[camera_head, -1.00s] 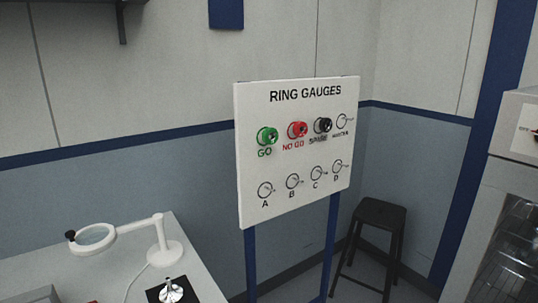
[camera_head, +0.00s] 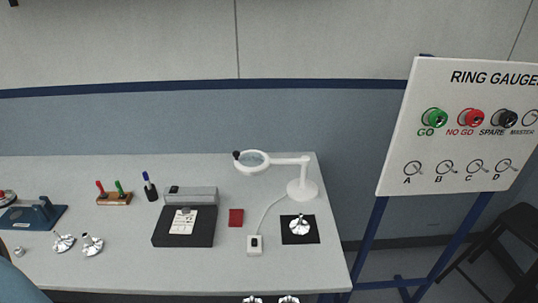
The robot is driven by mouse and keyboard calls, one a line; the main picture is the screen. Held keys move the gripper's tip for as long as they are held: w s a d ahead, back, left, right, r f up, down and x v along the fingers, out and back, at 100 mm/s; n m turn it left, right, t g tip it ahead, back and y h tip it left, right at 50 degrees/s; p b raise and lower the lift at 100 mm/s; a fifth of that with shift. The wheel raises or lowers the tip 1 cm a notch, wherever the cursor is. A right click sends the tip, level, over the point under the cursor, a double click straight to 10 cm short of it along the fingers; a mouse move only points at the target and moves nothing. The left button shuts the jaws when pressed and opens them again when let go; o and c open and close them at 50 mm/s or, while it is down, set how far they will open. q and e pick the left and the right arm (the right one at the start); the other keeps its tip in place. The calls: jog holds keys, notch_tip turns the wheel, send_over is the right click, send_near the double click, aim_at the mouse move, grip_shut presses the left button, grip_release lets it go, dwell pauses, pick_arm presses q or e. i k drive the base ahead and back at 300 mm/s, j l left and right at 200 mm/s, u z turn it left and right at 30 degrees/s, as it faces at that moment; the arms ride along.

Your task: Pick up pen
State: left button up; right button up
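A blue-topped pen (camera_head: 146,176) stands upright in a small black holder (camera_head: 151,193) toward the back of the grey table (camera_head: 120,270), left of centre in the head view. The pen's lower part is hidden in the holder.
A wooden block (camera_head: 114,199) with red and green handles is left of the holder; a grey-black device (camera_head: 184,240) is to its right. A magnifier lamp (camera_head: 303,188), red pad (camera_head: 236,218) and silver housings (camera_head: 92,245) share the table. A gauge board (camera_head: 440,165) stands right.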

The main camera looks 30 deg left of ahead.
aim_at(146, 178)
jog(key=j+u, duration=0.1)
jog(key=u, duration=1)
jog(key=i+j, duration=0.1)
jog(key=j, duration=0.85)
jog(key=i+j, duration=0.15)
jog(key=j, duration=0.85)
